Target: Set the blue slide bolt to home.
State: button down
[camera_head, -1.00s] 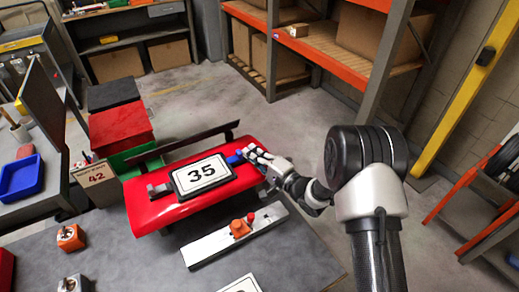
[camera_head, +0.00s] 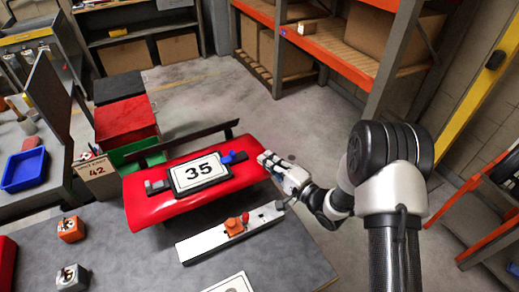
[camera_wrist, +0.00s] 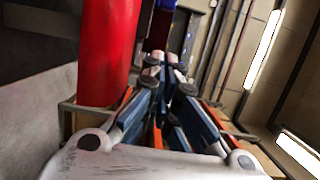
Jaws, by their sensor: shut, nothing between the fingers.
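The blue slide bolt (camera_head: 235,157) sits on the red kart bodywork (camera_head: 150,210), just right of the white number plate "35" (camera_head: 199,172). Its knob shows above it, but its exact position along its travel is too small to tell. My gripper (camera_head: 266,157) is shut and empty, to the right of the bolt at the right end of the red bodywork, with a small gap between them. In the wrist view, the closed fingertips (camera_wrist: 162,62) point away beside the red bodywork (camera_wrist: 106,50).
A grey latch (camera_head: 157,186) is left of the plate. A pale rail with an orange-red piece (camera_head: 233,226) lies in front on the grey table (camera_head: 150,262). Orange (camera_head: 71,229) and grey (camera_head: 73,278) blocks stand at left. Orange shelving (camera_head: 335,45) is behind; open floor lies between.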

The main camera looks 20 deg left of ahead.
jog(key=shift+p+v, duration=0.35)
jog(key=shift+v, duration=1.8)
jog(key=shift+w+d+f, duration=0.1)
jog(key=shift+w, duration=0.1)
jog(key=w+d+r+n+t+h, duration=0.1)
jog(key=w+d+r+t+h, duration=0.1)
jog(key=w+d+r+h, duration=0.35)
jog(key=w+d+r+n+t+h, duration=0.1)
jog(key=w+d+r+n+h, duration=0.1)
jog(key=d+r+h, duration=0.4)
jog(key=s+d+r+h, duration=0.25)
jog(key=d+r, duration=0.25)
jog(key=d, duration=0.4)
jog(key=s+d+r+g+h, duration=0.1)
jog(key=s+d+r+g, duration=0.1)
jog(key=s+d, duration=0.45)
jog(key=s+d+r+g+h, duration=0.1)
jog(key=s+d+r+h, duration=0.15)
jog(key=s, duration=0.75)
jog(key=s+f+n+g+y, duration=0.1)
jog(key=s+n+g, duration=0.1)
jog(key=s, duration=1.4)
jog(key=shift+s+g, duration=0.2)
jog(key=shift+g, duration=0.6)
